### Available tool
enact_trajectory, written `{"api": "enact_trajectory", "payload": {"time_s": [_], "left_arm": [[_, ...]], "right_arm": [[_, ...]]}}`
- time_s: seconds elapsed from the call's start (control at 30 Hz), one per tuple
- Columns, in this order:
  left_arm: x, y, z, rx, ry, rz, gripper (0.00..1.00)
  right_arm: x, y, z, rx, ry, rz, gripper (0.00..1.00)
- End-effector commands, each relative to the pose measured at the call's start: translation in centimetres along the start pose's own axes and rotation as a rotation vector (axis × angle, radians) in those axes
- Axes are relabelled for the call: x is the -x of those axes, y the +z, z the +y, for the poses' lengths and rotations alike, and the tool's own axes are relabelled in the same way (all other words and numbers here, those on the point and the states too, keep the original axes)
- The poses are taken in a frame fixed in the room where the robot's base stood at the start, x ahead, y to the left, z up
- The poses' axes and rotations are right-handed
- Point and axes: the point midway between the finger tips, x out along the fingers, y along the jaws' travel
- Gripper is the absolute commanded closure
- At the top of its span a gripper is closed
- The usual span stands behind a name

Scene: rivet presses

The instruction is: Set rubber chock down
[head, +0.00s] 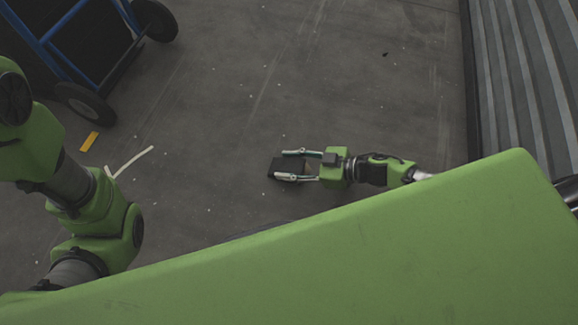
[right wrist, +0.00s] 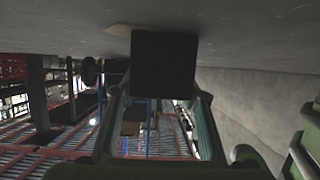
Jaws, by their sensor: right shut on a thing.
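The rubber chock (head: 278,166) is a black block near the middle of the head view, low over or on the grey floor. My right gripper (head: 286,165) reaches in from the right, with one finger along each side of it, and is shut on it. In the right wrist view the chock (right wrist: 163,63) is a dark square at the ends of the two fingers (right wrist: 162,98). Its far edge lies against the floor in that picture; I cannot tell whether it touches. My left arm shows at the left, but its gripper is out of view.
A blue-framed cart (head: 62,45) with black wheels (head: 86,103) stands at the upper left. A yellow strip (head: 89,142) and a thin white strip (head: 131,160) show near it. A ribbed grey metal wall (head: 525,70) runs along the right. The floor (head: 300,80) beyond the chock is clear.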

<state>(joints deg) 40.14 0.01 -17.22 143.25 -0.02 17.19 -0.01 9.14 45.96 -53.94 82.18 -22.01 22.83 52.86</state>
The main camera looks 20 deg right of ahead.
Motion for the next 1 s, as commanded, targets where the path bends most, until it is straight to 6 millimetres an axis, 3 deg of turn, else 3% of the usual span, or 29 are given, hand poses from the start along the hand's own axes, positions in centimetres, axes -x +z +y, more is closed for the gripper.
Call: {"api": "enact_trajectory", "payload": {"time_s": [0.27, 0.3, 0.37, 0.77, 1.0], "left_arm": [[0.0, 0.0, 0.0, 0.0, 0.0, 0.001, 0.6], [0.0, 0.0, 0.0, 0.0, 0.0, 0.001, 0.6], [-0.1, 0.0, 0.0, 0.0, 0.0, 0.001, 0.6], [-0.3, 0.1, -0.1, 0.0, 0.0, 0.001, 0.6], [-2.6, 0.9, -0.6, 0.0, 0.0, 0.0, 0.6]], "right_arm": [[-0.1, 0.0, 0.0, 0.0, 0.0, 0.002, 0.89], [-0.1, 0.2, 0.0, 0.0, 0.0, 0.0, 0.56], [0.0, 0.1, 0.0, 0.0, 0.0, 0.0, 0.42], [0.2, -0.3, 0.0, 0.001, 0.0, 0.0, 0.42], [3.8, -0.5, 0.0, -0.002, 0.001, -0.004, 0.42]]}}
